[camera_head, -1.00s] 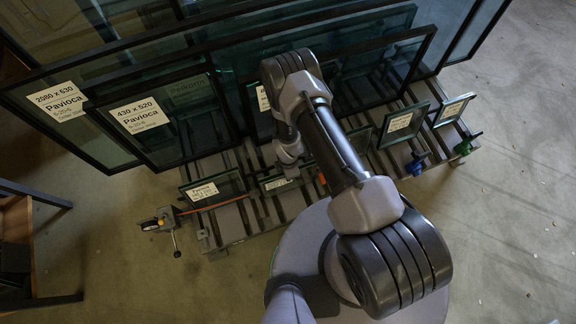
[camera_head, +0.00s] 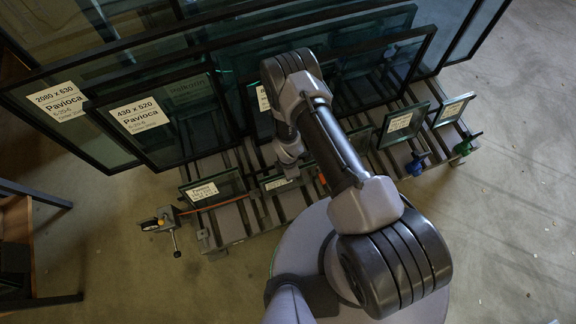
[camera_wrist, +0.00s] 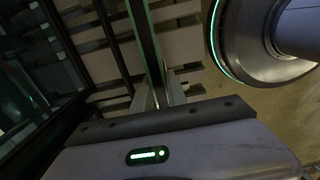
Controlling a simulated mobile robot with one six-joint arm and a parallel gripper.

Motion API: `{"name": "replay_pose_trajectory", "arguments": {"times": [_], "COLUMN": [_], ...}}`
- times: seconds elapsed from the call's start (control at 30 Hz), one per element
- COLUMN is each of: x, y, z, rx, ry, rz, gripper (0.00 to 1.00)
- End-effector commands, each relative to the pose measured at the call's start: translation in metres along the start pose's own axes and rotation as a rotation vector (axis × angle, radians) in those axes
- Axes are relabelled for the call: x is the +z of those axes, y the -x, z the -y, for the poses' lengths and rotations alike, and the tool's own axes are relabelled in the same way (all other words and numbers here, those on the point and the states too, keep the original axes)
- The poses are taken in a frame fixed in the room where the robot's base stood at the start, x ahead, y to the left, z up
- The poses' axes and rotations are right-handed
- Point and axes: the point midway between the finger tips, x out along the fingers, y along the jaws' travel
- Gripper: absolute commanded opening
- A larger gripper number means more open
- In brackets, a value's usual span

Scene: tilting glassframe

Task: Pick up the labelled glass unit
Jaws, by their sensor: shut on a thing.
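A small labelled glass unit (camera_head: 275,184) stands on the slatted rack in front of the large panes, below my wrist in the head view. My arm hides part of it. In the wrist view, my gripper (camera_wrist: 161,95) is shut on the upper edge of a glass unit (camera_wrist: 147,42), a thin greenish strip running away between the fingers. The label on its face is not visible from there. In the head view the fingers are hidden behind my arm.
Another small labelled unit (camera_head: 212,188) stands to the left, beside a clamp (camera_head: 162,222) with an orange bar. Two more small units (camera_head: 400,125) (camera_head: 453,110) stand to the right, near blue and green clamps. Large framed panes (camera_head: 160,115) rise behind. Slats (camera_head: 238,222) lie below.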

Motion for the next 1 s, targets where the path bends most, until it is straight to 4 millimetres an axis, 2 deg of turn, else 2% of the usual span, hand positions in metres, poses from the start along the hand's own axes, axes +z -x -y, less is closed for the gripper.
{"name": "replay_pose_trajectory", "arguments": {"times": [0.33,0.7,0.83,1.0], "x": [0.000,0.000,0.000,0.000], "y": [0.004,0.084,0.098,0.101], "z": [0.000,-0.001,-0.001,0.000], "rx": [0.000,0.003,0.002,0.001], "ry": [0.000,0.001,0.001,0.000], "rz": [0.000,0.000,0.001,0.001], "gripper": [0.00,0.00,0.00,0.00]}}
